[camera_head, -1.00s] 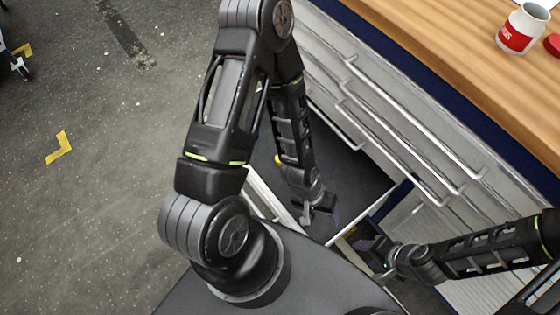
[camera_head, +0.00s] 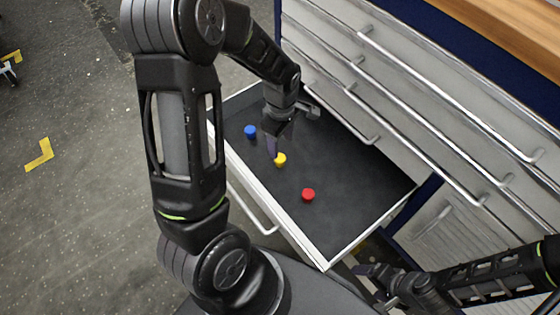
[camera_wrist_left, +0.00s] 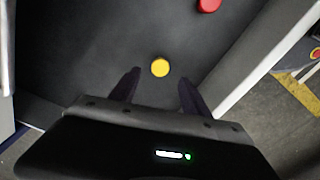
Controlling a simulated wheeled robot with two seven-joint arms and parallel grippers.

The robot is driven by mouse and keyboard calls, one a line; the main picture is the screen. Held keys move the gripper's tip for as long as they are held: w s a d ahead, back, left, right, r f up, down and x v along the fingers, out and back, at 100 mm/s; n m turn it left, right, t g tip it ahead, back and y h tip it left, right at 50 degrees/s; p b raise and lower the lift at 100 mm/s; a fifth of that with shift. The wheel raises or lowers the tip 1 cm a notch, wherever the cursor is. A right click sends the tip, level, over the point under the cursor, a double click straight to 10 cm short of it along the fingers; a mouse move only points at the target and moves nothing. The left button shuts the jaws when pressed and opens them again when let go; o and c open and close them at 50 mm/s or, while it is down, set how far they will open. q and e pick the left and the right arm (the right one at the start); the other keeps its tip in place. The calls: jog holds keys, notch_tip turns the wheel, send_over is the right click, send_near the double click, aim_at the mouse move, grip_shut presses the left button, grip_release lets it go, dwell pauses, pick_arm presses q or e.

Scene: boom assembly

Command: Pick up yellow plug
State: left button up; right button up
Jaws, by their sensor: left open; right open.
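The yellow plug (camera_head: 280,160) is a small round piece on the dark floor of the open drawer, between a blue plug and a red plug. My left gripper (camera_head: 274,150) reaches down into the drawer right beside it, at its left in the head view. In the left wrist view the yellow plug (camera_wrist_left: 160,68) lies centred just beyond the gap between the two open fingers of my left gripper (camera_wrist_left: 156,88), with nothing held. My right gripper (camera_head: 368,272) is open, low at the right, outside the drawer's front corner.
The blue plug (camera_head: 250,131) and the red plug (camera_head: 308,195) lie in the same drawer (camera_head: 350,190), well apart from the yellow one. The drawer's pale walls border the space. Closed cabinet drawers with long handles (camera_head: 420,125) stand behind, under a wooden worktop (camera_head: 500,40).

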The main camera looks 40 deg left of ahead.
aim_at(281, 158)
pick_arm(q)
jog(key=shift+f+b, duration=0.3)
jog(key=shift+f, duration=1)
notch_tip(281, 158, down, 5)
jog(key=shift+d+f+b, duration=0.1)
jog(key=shift+f+b, duration=0.05)
jog(key=shift+b, duration=0.65)
grip_shut()
